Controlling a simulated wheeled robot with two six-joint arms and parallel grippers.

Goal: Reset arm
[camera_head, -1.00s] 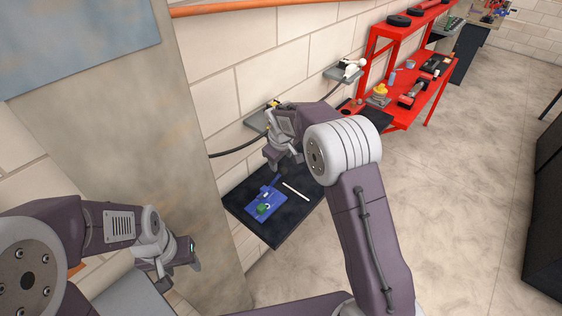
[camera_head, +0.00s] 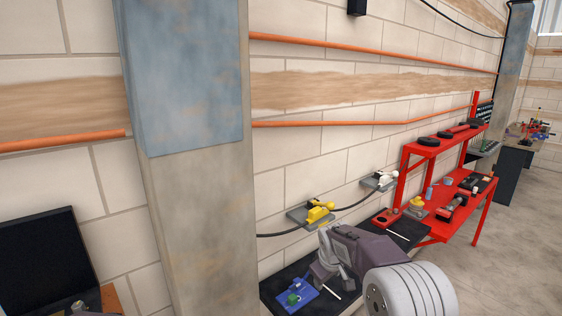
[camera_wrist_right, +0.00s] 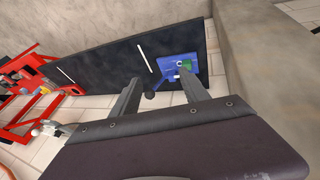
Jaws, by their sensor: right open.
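My right gripper (camera_head: 325,268) hangs over a black wall shelf in the head view. In the right wrist view its two fingers (camera_wrist_right: 160,88) are apart, with nothing between them. A blue block with a green part (camera_head: 296,297) lies on the shelf beside the gripper; it also shows in the right wrist view (camera_wrist_right: 193,62), just beyond the fingertips. A thin white stick (camera_wrist_right: 147,58) lies next to it.
A yellow device (camera_head: 320,211) and a white device (camera_head: 383,176) sit on small grey wall brackets above the shelf. A concrete column (camera_head: 198,220) stands left of it. A red rack (camera_head: 425,145) with tools is to the right. A dark panel (camera_head: 40,265) is lower left.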

